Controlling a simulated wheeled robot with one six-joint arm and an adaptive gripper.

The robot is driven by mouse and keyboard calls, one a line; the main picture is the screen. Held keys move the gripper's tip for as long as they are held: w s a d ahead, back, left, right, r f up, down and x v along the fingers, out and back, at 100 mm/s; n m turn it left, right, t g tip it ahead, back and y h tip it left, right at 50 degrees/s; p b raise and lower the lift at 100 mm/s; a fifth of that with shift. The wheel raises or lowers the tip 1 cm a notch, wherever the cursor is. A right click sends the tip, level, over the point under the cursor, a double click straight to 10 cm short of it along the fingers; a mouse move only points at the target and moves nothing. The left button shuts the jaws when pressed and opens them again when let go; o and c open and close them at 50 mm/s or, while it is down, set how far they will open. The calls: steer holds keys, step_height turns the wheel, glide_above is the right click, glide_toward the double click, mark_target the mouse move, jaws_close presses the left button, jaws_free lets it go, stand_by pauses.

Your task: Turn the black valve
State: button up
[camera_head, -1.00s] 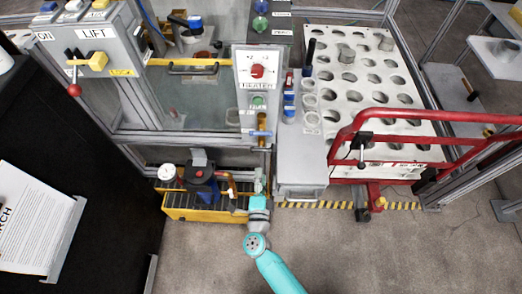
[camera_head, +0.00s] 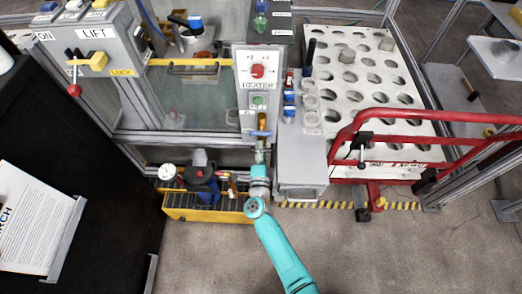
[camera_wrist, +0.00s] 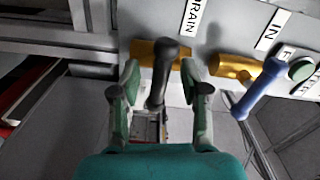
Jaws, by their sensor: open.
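The black valve handle (camera_wrist: 161,75) hangs from a brass fitting (camera_wrist: 146,52) on the grey panel, beside the DRAIN label, in the wrist view. My gripper (camera_wrist: 160,70) is open, with one finger on each side of the handle. Gaps show between the fingers and the handle, so it is not clamped. In the head view my gripper (camera_head: 260,155) is just below the panel with the heater box, and I cannot make out the black handle there.
A blue valve handle (camera_wrist: 258,88) on a second brass fitting is close to the right of my gripper. In the head view, a yellow tray (camera_head: 205,208) with a pump and gauge is at lower left. A grey bench (camera_head: 302,165) and red rail (camera_head: 440,115) are to the right.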

jaws_close()
stand_by(0.4)
steer(key=n, duration=0.4)
steer(key=shift+n, duration=0.4)
steer(key=n, duration=0.5)
steer(key=shift+n, duration=0.3)
jaws_free()
